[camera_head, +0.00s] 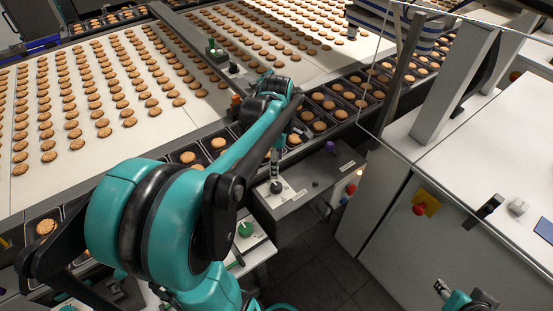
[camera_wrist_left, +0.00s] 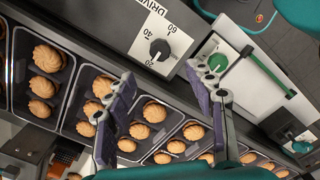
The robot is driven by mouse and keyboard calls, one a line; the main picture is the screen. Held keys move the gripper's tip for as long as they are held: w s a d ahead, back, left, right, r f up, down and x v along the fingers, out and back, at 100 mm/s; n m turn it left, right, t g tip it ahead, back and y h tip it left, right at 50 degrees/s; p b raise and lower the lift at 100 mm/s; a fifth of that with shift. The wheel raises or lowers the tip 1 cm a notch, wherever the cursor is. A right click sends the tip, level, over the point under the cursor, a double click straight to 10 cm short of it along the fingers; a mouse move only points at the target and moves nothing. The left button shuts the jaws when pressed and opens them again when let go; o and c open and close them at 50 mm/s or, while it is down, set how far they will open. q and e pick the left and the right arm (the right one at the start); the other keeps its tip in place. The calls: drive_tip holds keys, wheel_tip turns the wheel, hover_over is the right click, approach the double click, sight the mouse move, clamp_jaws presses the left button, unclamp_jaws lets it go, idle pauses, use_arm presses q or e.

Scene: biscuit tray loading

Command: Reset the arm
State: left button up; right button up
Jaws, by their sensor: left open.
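My left arm spans the head view from the lower left, bends over and comes down to my left gripper (camera_head: 275,163), near the grey control panel (camera_head: 310,188). In the left wrist view my left gripper (camera_wrist_left: 158,82) has its two purple-grey finger pads wide apart with nothing between them. A black dial (camera_wrist_left: 160,49) on the panel marked DRIVE lies beyond the fingertips. What seems to be part of my right gripper (camera_head: 442,288) shows at the lower right of the head view; its jaws are unclear.
Black trays with biscuits (camera_wrist_left: 47,65) run in a row beside the panel. A pale belt (camera_head: 110,95) carries many loose biscuits. A panel with a green knob (camera_head: 245,229) lies nearer. A white cabinet (camera_head: 500,145) stands right. Dark floor (camera_head: 330,265) lies open between.

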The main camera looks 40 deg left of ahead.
use_arm(q)
drive_tip(key=shift+r, duration=0.6)
drive_tip(key=s+d+m+t, duration=0.3)
drive_tip(key=d+m, duration=0.5)
drive_tip(key=m, duration=0.4)
drive_tip(key=s+d+m+t, duration=0.3)
drive_tip(key=d+m, duration=0.6)
drive_tip(key=m, duration=0.3)
drive_tip(key=shift+d+f+t, duration=0.15)
drive_tip(key=shift+f+t, duration=0.15)
drive_tip(key=shift+t, duration=0.3)
